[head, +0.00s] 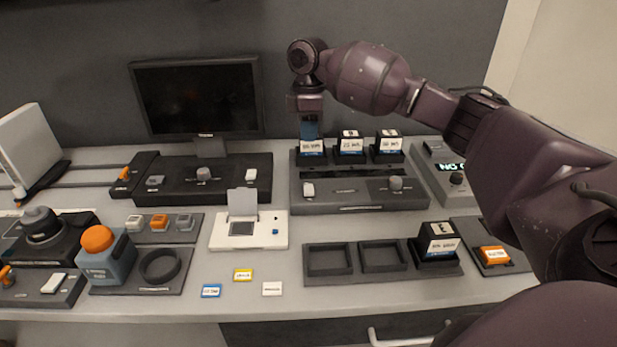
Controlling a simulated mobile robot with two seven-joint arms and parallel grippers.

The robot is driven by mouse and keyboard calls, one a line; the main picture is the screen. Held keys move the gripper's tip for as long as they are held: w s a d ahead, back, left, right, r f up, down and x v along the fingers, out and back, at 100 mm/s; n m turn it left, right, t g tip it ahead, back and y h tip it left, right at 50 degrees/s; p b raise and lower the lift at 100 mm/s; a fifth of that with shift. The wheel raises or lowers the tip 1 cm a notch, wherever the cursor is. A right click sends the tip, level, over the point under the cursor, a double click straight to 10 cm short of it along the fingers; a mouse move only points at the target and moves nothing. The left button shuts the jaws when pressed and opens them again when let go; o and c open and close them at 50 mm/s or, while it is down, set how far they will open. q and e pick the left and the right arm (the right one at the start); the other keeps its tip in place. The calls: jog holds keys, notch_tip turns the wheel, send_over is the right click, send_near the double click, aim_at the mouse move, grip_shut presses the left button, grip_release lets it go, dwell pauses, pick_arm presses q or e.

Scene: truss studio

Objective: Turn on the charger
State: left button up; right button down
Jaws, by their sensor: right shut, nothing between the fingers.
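The charger (345,203) is a dark grey unit at the back, right of centre. Several slots along its back hold three dark battery packs with white labels: left (312,147), middle (351,146) and right (389,146). My left gripper is out of view.
A device with a green display (452,167) stands right of the charger, partly behind my right arm. In front are a tray (356,261) with two empty bays and another pack (437,243). A monitor (198,97) and control panels fill the left.

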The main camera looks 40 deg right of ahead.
aim_at(309, 192)
jog(key=f, duration=0.4)
jog(key=s+f+b, duration=0.1)
jog(key=f, duration=0.4)
jog(key=a+f, duration=0.1)
jog(key=f, duration=0.3)
jog(key=shift+s+f, duration=0.2)
jog(key=shift+f, duration=0.25)
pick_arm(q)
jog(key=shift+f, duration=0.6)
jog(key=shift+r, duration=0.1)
pick_arm(e)
jog(key=shift+f, duration=0.15)
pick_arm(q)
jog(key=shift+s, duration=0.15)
pick_arm(e)
jog(key=shift+w+d, duration=0.1)
